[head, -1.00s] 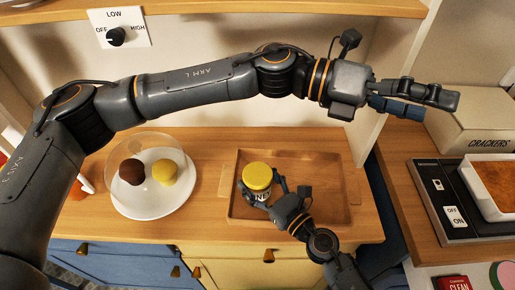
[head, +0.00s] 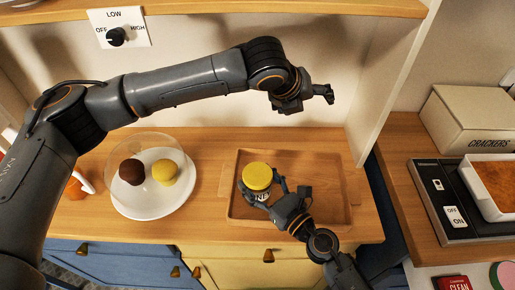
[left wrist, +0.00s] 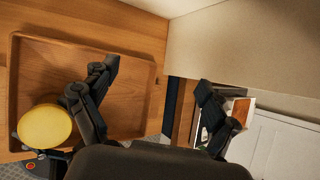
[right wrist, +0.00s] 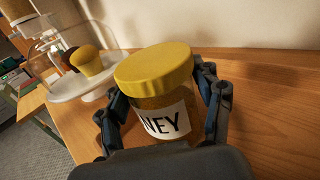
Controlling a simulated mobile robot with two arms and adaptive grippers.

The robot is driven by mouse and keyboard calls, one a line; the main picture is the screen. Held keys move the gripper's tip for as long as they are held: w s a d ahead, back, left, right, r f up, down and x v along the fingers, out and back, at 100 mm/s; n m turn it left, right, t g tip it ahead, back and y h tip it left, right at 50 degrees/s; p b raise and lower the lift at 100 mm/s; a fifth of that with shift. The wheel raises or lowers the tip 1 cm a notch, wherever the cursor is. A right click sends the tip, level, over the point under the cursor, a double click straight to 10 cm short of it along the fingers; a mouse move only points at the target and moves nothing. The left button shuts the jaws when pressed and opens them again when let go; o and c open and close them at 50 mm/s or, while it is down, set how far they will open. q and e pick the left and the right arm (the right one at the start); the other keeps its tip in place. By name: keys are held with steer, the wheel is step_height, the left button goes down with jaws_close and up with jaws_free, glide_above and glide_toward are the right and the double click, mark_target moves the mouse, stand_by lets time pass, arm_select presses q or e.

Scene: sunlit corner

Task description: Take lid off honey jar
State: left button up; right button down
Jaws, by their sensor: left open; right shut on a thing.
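My right gripper (head: 268,195) is shut on the jar's body, one finger on each side below the lid (right wrist: 155,65). My left gripper (head: 325,94) is open and empty, above and to the right of the jar. In the left wrist view its fingers (left wrist: 158,90) are spread wide, and the lid (left wrist: 45,127) shows at the lower left, outside them.
A white plate (head: 150,207) with a brown and a yellow cake under a clear dome stands left of the tray. A crackers box (head: 475,120) and a warmer (head: 440,200) with a dish stand on the right counter. A shelf (head: 250,12) hangs above.

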arm_select(q)
steer(key=s+a+f+m+g+y, duration=0.2)
steer(key=s+a+f+g+y, duration=0.1)
steer(key=s+a+f, duration=0.15)
steer(key=m+g+y, duration=0.2)
steer(key=g, duration=0.1)
glide_above(257, 173)
steer(key=shift+w+d+f, duration=0.1)
steer(key=shift+d+f, duration=0.15)
steer(key=shift+f, duration=0.05)
steer(key=shift+a+f+y, duration=0.2)
steer(key=shift+y, duration=0.1)
step_height(257, 173, down, 8)
steer(key=shift+r, duration=0.2)
